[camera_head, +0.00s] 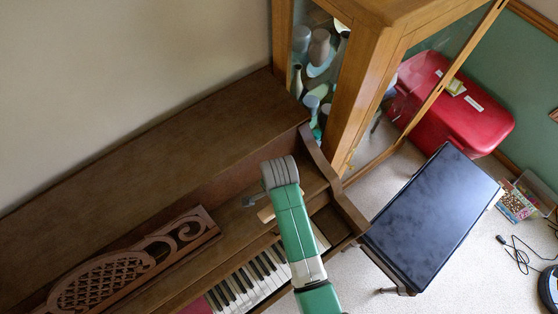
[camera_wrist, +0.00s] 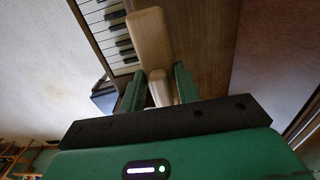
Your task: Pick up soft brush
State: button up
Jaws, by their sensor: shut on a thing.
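The soft brush (camera_wrist: 150,38) is a pale wooden piece with a long block and a narrower part. In the wrist view its narrower part lies between the two green fingers of my gripper (camera_wrist: 159,88), which is shut on it. In the head view a small pale piece of the brush (camera_head: 266,214) shows beside my wrist, over the right end of the piano. My arm hides the rest of it there. I see no bristles, and I cannot tell whether the brush touches the piano.
The brown upright piano (camera_head: 150,135) has open keys (camera_head: 250,282) and a carved music stand (camera_head: 130,265). A glass-sided wooden cabinet (camera_head: 360,80) stands close to its right end. A black-topped bench (camera_head: 435,215) stands right of the keyboard. A red case (camera_head: 450,105) lies behind.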

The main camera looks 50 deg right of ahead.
jog(key=s+a+r, duration=0.1)
jog(key=s+a, duration=0.7)
jog(key=a, duration=0.2)
jog(key=shift+s, duration=0.35)
jog(key=shift+r, duration=0.1)
